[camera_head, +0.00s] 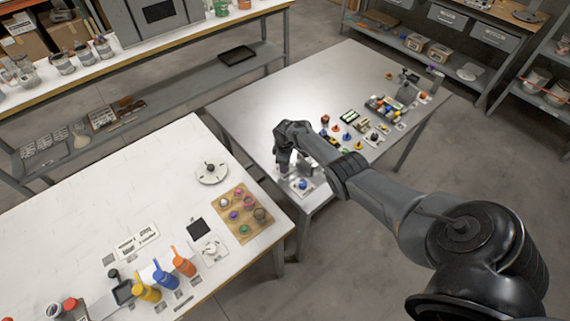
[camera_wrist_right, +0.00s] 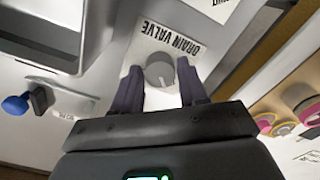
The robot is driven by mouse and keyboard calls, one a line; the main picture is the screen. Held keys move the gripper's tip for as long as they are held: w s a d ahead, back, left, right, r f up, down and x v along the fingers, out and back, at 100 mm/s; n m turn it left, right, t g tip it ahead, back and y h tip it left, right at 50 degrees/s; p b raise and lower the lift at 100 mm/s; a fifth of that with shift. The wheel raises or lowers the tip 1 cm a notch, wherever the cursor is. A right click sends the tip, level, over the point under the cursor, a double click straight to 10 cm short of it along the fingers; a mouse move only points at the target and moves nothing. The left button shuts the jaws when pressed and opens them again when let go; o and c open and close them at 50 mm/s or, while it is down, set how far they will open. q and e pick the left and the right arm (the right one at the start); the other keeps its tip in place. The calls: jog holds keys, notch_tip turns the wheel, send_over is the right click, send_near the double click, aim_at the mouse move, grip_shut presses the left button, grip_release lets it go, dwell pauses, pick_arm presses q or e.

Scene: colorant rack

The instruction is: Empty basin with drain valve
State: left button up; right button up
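In the right wrist view, a round grey knob (camera_wrist_right: 160,70) sits on a white plate (camera_wrist_right: 140,48) labelled "DRAIN VALVE". My right gripper (camera_wrist_right: 160,80) is open, with one dark finger on each side of the knob. I cannot tell whether either finger touches it. In the head view my right gripper (camera_head: 283,161) is low over the near left end of the metal table (camera_head: 262,104); the valve cannot be made out there. A grey, box-like rim (camera_wrist_right: 42,40), possibly the basin, shows at the wrist view's upper left. My left gripper is not in view.
A blue knob (camera_wrist_right: 16,104) is left of the valve in the wrist view. Several small coloured items (camera_head: 385,107) stand along the metal table's right side. A white table (camera_head: 150,190) at left holds a wooden board (camera_head: 262,217) and several coloured bottles (camera_head: 164,276).

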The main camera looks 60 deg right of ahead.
jog(key=shift+o, duration=1.4)
notch_tip(320, 180, up, 11)
jog(key=p, duration=0.5)
jog(key=shift+f, duration=0.15)
